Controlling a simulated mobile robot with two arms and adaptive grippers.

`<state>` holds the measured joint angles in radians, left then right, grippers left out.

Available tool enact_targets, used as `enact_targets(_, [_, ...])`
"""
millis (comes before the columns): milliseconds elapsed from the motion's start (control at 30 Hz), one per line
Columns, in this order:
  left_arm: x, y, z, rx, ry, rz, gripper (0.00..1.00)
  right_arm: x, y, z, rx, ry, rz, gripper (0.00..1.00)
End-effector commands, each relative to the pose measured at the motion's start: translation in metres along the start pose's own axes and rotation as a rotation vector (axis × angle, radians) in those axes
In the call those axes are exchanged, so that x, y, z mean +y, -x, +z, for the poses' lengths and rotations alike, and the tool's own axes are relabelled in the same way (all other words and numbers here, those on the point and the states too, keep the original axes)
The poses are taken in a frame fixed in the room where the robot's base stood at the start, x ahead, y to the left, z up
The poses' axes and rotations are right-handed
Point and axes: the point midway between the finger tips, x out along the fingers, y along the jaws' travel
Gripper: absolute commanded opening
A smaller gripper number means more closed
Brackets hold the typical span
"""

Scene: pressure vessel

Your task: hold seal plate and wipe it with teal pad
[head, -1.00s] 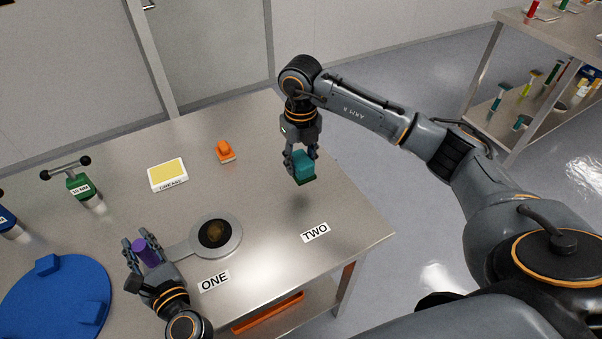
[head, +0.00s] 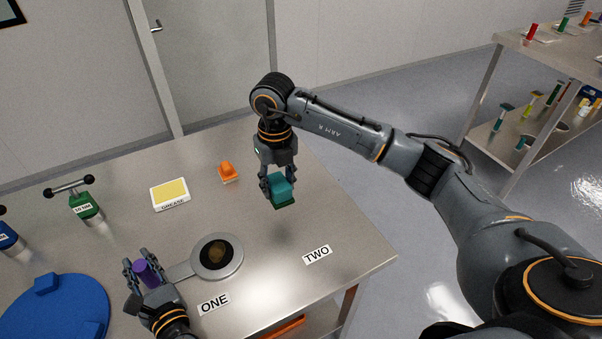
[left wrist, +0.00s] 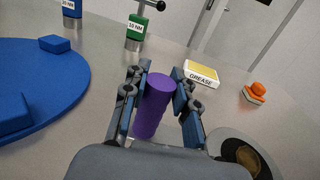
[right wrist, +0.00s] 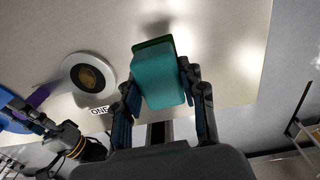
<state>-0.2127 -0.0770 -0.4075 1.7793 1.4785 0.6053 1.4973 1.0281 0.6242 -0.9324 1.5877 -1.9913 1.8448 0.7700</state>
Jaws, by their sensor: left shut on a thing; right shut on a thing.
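The seal plate (head: 229,270) is a grey disc with a dark, brownish round centre, lying on the steel table; it also shows in the left wrist view (left wrist: 226,139) and the right wrist view (right wrist: 79,64). A flat grey tab joins it to a purple handle (head: 147,272). My left gripper (head: 145,268) is shut on the purple handle, with fingers on both sides of it (left wrist: 156,100). The teal pad (head: 280,188) is a teal block with a dark green underside. My right gripper (head: 278,182) is shut on it above the table, up and right of the plate (right wrist: 160,85).
A grease box (head: 170,194) and an orange-handled block (head: 228,172) stand behind the plate. A green tool (head: 85,206) and a blue round fixture (head: 60,312) are at the left. Labels ONE (head: 214,304) and TWO (head: 317,254) lie in front. The table between plate and TWO is clear.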

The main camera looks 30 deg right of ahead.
Motion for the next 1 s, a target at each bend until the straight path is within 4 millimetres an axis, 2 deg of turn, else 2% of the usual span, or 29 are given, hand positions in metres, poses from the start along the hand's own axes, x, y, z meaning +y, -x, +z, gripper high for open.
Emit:
enact_targets(33, [0.0, 0.0, 0.0, 0.0, -0.001, 0.0, 0.0, 0.028, -0.001, 0.001, 0.002, 0.01, 0.008, 0.15])
enact_targets(200, [0.0, 0.0, 0.0, 0.0, -0.001, 0.0, 0.0, 0.108, -0.004, -0.004, 0.007, 0.011, 0.008, 0.15])
enact_targets(300, [0.0, 0.0, 0.0, 0.0, -0.001, 0.0, 0.0, 0.148, -0.005, -0.01, 0.003, 0.009, 0.001, 0.15])
enact_targets(400, [0.0, 0.0, 0.0, 0.0, 0.0, 0.0, 0.0, 0.179, -0.004, -0.017, -0.003, 0.008, -0.008, 0.15])
enact_targets(500, [0.0, 0.0, 0.0, 0.0, 0.0, 0.0, 0.0, 0.199, -0.003, -0.022, -0.01, 0.007, -0.015, 0.15])
enact_targets(600, [0.0, 0.0, 0.0, 0.0, 0.0, 0.0, 0.0, 0.209, -0.004, -0.026, -0.013, 0.005, -0.02, 0.15])
enact_targets(767, [0.0, 0.0, 0.0, 0.001, 0.0, 0.0, 0.0, 0.212, -0.009, -0.027, -0.013, 0.003, -0.022, 0.15])
enact_targets(1000, [0.0, 0.0, 0.0, 0.001, 0.0, -0.001, 0.0, 0.211, -0.027, -0.027, -0.012, 0.003, -0.021, 0.15])
